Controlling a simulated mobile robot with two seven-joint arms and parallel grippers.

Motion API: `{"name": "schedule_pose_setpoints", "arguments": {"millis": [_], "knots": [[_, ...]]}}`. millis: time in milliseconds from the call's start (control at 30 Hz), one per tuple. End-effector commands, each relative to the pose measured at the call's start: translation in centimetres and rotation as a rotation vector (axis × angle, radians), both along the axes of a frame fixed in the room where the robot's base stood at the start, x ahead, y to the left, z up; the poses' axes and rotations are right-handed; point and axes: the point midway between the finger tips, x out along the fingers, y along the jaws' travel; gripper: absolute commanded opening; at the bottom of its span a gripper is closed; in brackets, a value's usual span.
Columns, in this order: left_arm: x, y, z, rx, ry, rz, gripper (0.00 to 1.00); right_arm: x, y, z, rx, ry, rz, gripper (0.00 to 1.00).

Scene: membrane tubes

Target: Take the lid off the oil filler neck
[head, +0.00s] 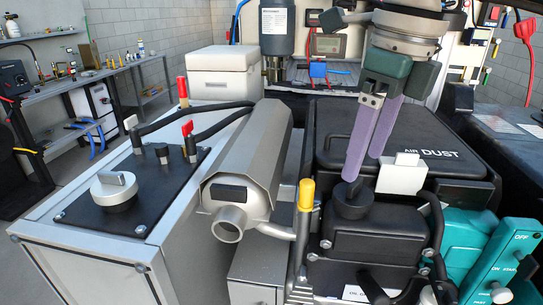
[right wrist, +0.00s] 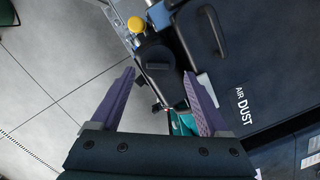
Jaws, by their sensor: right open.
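The lid is a black round cap with a raised grip bar (head: 352,201), seated on top of the black engine block in the middle right of the head view. It also shows in the right wrist view (right wrist: 157,62), between and beyond my fingertips. My right gripper (head: 363,168) comes down from above with two long purple fingers spread apart and nothing held between them. One fingertip is close above the lid in the head view; I cannot tell if it touches. The filler neck under the lid is hidden. My left gripper is not in view.
A yellow-topped handle (head: 306,195) stands just left of the lid. A white block (head: 400,174) and the black "AIR DUST" housing (head: 440,140) lie right and behind. A grey muffler (head: 250,165) is further left; a teal unit (head: 490,250) is at the right.

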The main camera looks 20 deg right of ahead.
Motion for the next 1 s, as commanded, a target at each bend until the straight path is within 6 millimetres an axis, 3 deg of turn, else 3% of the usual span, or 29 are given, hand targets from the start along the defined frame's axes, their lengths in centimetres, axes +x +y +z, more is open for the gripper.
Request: {"name": "schedule_pose_setpoints", "arguments": {"millis": [167, 300, 567, 1000], "knots": [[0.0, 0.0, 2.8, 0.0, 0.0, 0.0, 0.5, -0.1, 0.3, -2.1, 0.0, 0.009, 0.001, 0.78], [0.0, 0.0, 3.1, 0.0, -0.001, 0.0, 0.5, 0.2, 0.4, -4.3, 0.003, 0.003, 0.001, 0.78], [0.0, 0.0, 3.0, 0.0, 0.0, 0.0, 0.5, 0.3, 0.4, -5.0, 0.003, 0.0, 0.002, 0.78], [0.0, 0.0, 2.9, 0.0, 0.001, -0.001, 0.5, 0.3, 0.4, -4.9, 0.003, 0.0, 0.002, 0.31]]}}
